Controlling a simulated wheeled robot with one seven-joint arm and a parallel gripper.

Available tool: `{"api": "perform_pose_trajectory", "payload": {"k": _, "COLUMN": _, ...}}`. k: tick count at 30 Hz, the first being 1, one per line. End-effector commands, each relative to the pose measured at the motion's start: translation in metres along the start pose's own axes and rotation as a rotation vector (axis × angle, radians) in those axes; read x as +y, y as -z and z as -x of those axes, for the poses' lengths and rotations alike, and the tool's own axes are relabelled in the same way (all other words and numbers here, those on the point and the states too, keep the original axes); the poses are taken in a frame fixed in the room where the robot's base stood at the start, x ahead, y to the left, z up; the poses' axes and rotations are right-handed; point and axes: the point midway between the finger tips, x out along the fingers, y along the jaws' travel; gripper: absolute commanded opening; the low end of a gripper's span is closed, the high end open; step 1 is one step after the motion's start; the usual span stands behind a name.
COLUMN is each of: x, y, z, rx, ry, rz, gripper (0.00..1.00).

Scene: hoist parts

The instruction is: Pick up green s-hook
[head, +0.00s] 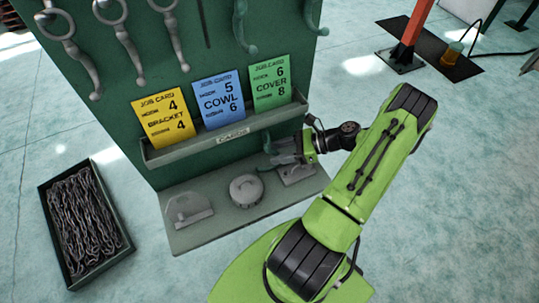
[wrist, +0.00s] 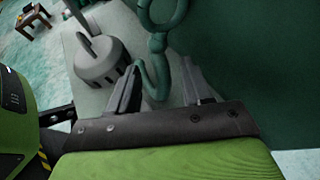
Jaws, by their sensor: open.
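In the wrist view a green s-hook (wrist: 157,47) with a ring at its top stands between the two fingers of my gripper (wrist: 160,88). The jaws are open, with a finger to each side of the hook's lower curve; I cannot tell whether either touches it. In the head view my gripper (head: 284,157) is low at the right end of the board, just above the ledge. A small green piece (head: 267,141) shows beside it, mostly hidden. Other green hooks (head: 242,28) hang at the top right of the board.
The green board (head: 180,85) carries grey hooks (head: 120,40) and a rack (head: 220,132) of yellow, blue and green job cards. A round grey part (head: 246,190) and a grey bracket (head: 187,209) sit on the ledge (head: 215,231). A chain crate (head: 122,222) stands on the floor at left.

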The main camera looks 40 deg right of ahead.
Motion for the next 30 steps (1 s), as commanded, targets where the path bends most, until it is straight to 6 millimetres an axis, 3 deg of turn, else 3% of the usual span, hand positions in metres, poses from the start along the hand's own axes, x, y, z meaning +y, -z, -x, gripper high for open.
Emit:
{"api": "perform_pose_trajectory", "payload": {"k": 4, "x": 0.001, "y": 0.001, "z": -0.024, "rx": -0.001, "ry": -0.003, "rz": -0.002, "gripper": 0.50}}
{"api": "perform_pose_trajectory", "payload": {"k": 11, "x": 0.000, "y": 0.000, "z": -0.026, "rx": 0.000, "ry": 0.000, "rz": 0.000, "gripper": 0.50}}
{"api": "perform_pose_trajectory", "payload": {"k": 21, "x": 0.000, "y": 0.000, "z": -0.026, "rx": 0.000, "ry": 0.000, "rz": 0.000, "gripper": 0.00}}
{"api": "perform_pose_trajectory", "payload": {"k": 30, "x": 0.000, "y": -0.001, "z": -0.026, "rx": -0.001, "ry": 0.000, "rz": 0.000, "gripper": 0.00}}
